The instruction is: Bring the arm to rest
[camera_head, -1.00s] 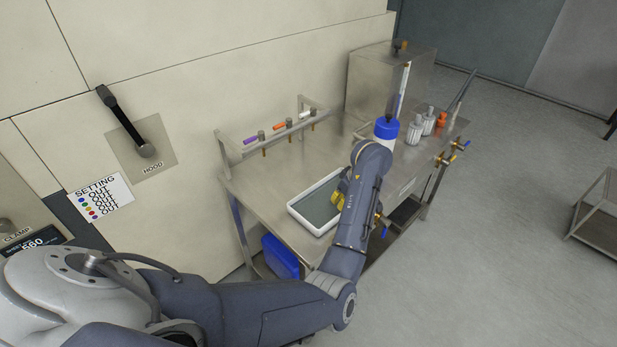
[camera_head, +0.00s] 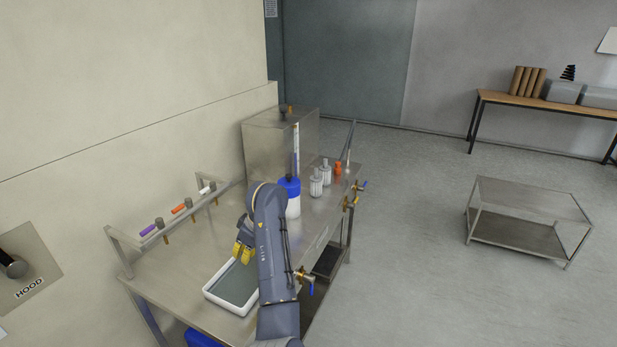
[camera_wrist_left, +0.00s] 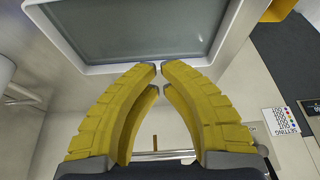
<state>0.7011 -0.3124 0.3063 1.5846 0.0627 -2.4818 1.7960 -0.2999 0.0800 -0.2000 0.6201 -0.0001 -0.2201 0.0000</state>
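My left arm reaches up from the bottom of the head view over the steel bench (camera_head: 185,258). My left gripper (camera_head: 240,256), with yellow fingers, hangs by the far part of a white tray with a grey inside (camera_head: 212,296). In the left wrist view the gripper (camera_wrist_left: 160,67) has its fingertips together and nothing between them. The tray's rim (camera_wrist_left: 110,69) lies just beyond the tips. I cannot tell whether the tips touch it. My right gripper is not in view.
A blue-capped bottle (camera_head: 293,206), two ribbed white-grey bottles (camera_head: 316,183) and an orange item (camera_head: 338,169) stand behind the arm. A rack (camera_head: 160,232) holds coloured markers at the left. A steel box (camera_head: 270,145) stands at the back. Open floor (camera_head: 410,260) lies right, before a low cart (camera_head: 510,235).

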